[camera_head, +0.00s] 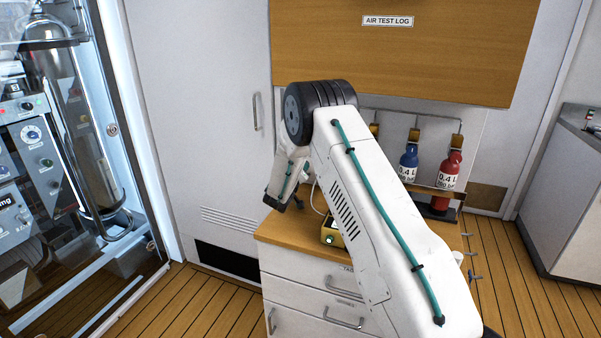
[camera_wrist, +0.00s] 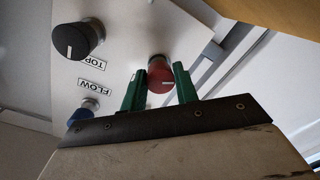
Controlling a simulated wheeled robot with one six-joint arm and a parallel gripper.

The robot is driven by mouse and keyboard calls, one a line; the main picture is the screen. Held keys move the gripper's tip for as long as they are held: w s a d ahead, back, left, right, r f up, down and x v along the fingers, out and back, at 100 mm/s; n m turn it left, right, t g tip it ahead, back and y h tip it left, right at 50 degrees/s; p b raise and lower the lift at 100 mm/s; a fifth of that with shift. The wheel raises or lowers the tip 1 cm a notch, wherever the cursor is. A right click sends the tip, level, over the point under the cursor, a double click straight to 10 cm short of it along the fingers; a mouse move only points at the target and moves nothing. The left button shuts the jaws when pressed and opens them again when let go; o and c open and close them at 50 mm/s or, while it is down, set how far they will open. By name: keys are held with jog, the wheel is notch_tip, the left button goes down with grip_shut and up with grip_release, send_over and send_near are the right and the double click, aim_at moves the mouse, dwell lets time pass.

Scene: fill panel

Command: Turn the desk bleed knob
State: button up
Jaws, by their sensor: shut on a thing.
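In the wrist view a white panel (camera_wrist: 130,22) carries several knobs. A round red knob (camera_wrist: 160,76) sits between the green fingers of my gripper (camera_wrist: 160,90), which is shut on it. A black knob (camera_wrist: 76,41) with a white pointer line is to the upper left, near an upside-down "TOP" label (camera_wrist: 92,65). A blue knob (camera_wrist: 82,114) is at the lower left, near an upside-down "FLOW" label (camera_wrist: 92,88). No label for the red knob shows. In the head view my arm hides this panel, and the gripper's fingertips are not clearly visible.
A wooden-topped drawer desk (camera_head: 300,232) holds a small yellow box (camera_head: 332,233). Blue (camera_head: 408,162) and red (camera_head: 447,172) cylinders stand at the back right. A wooden board (camera_head: 400,60) labelled "AIR TEST LOG" hangs above. A glass-fronted cabinet (camera_head: 120,130) is on the left.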

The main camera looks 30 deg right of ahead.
jog(key=shift+f, duration=0.15)
jog(key=o, duration=1)
jog(key=shift+c, duration=0.2)
